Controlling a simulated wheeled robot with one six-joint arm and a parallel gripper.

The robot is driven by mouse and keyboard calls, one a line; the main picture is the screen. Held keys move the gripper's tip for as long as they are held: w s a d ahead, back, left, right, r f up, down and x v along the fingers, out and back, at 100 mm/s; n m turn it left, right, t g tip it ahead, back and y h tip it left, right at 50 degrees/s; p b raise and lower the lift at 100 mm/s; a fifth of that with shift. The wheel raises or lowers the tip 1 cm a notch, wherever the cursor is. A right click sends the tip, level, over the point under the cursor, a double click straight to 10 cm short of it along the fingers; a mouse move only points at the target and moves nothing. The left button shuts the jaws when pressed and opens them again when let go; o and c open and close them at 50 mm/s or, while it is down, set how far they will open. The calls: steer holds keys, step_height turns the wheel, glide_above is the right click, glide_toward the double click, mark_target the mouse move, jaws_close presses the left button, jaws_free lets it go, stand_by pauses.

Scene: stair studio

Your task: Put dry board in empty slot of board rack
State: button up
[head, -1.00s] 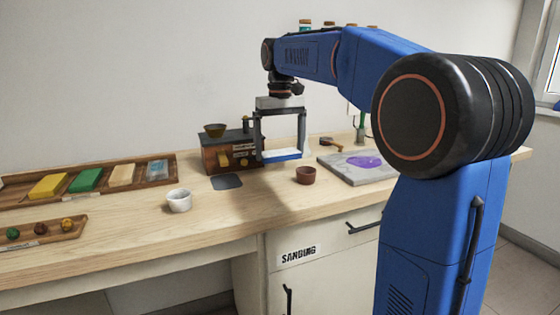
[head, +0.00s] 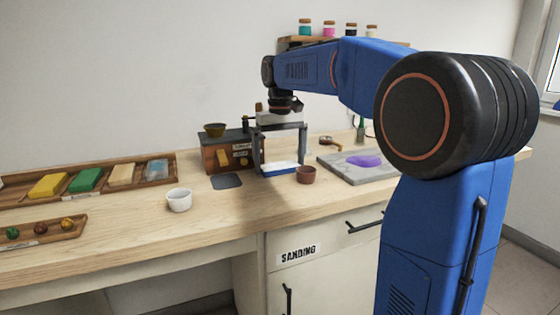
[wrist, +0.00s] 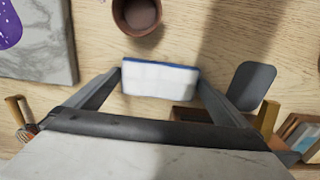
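My gripper (head: 280,168) is shut on a white block with a blue edge (wrist: 160,80), perhaps the board. The block also shows low between the fingers in the head view (head: 283,167). The fingers meet its two ends in the wrist view, and the block is close over the bench; I cannot tell whether it touches. A wooden box with a dark top and small labels (head: 215,160) stands just left of the gripper. I cannot tell whether it is the board rack, and no empty slot shows clearly.
A brown cup (head: 306,175) stands close right of the block, before a grey slab with a purple patch (head: 345,173). A dark grey pad (head: 227,182) and a white cup (head: 179,200) are left. A wooden tray (head: 110,185) holds coloured blocks farther left.

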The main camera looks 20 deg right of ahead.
steer(key=shift+r, duration=0.1)
step_height(320, 180, up, 11)
steer(key=shift+r, duration=0.4)
steer(key=shift+c, duration=1.3)
steer(key=shift+r, duration=0.15)
steer(key=c, duration=0.5)
steer(key=m, duration=0.2)
steer(key=r+m, duration=0.1)
steer(key=shift+w+r+m, duration=0.1)
steer(key=shift+m, duration=0.3)
steer(key=shift+c, duration=0.4)
steer(key=r+m, duration=0.2)
steer(key=m, duration=1.2)
glide_above(279, 165)
step_height(279, 165, down, 10)
steer(key=shift+f, duration=0.15)
steer(key=shift+s+f, duration=0.15)
steer(key=shift+f, duration=1.15)
steer(key=shift+s+f, duration=0.1)
steer(key=shift+f, duration=1.2)
